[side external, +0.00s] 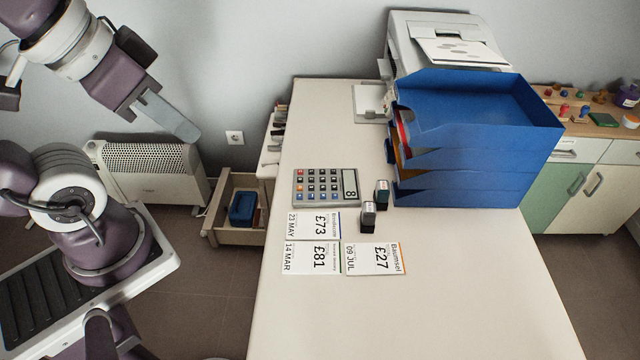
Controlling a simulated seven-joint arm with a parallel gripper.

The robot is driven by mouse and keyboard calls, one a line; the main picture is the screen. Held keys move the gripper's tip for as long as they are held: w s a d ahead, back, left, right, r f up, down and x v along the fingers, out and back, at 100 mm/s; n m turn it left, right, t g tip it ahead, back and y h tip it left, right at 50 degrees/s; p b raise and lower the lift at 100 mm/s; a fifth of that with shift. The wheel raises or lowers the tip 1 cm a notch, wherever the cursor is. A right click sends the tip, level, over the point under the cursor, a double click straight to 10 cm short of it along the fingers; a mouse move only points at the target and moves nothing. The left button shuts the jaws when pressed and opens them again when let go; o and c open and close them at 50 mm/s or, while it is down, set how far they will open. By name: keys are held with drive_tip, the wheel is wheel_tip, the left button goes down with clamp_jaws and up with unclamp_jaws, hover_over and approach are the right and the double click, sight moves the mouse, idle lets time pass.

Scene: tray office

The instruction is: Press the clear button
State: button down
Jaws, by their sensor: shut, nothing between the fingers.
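A grey calculator (325,187) lies on the white desk, turned so that its display (349,185) is at the right end. The display shows a sideways figure that looks like 8. Its keys are mostly dark, with a few blue, orange and red ones; the labels are too small to read, so I cannot tell which is the clear button. My gripper (187,130) is at the upper left, shut and empty. It is raised, left of the desk and well apart from the calculator.
Two small stamps (368,216) (382,193) stand just right of the calculator. Price cards (373,259) lie in front. Blue stacked trays (470,160) and a printer (450,45) stand behind to the right. An open drawer (235,235) is left of the desk. The front desk area is clear.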

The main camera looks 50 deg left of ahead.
drive_tip(key=w+a+f+n+y, duration=0.2)
drive_tip(key=w+a, duration=0.3)
drive_tip(key=w, duration=0.8)
drive_tip(key=n+t+h, duration=0.2)
drive_tip(key=n+t, duration=0.2)
drive_tip(key=n, duration=0.2)
hover_over(298, 173)
wheel_tip(298, 173, down, 26)
drive_tip(key=shift+f, duration=0.1)
drive_tip(key=shift+f, duration=4.35)
drive_tip(key=shift+f, duration=0.4)
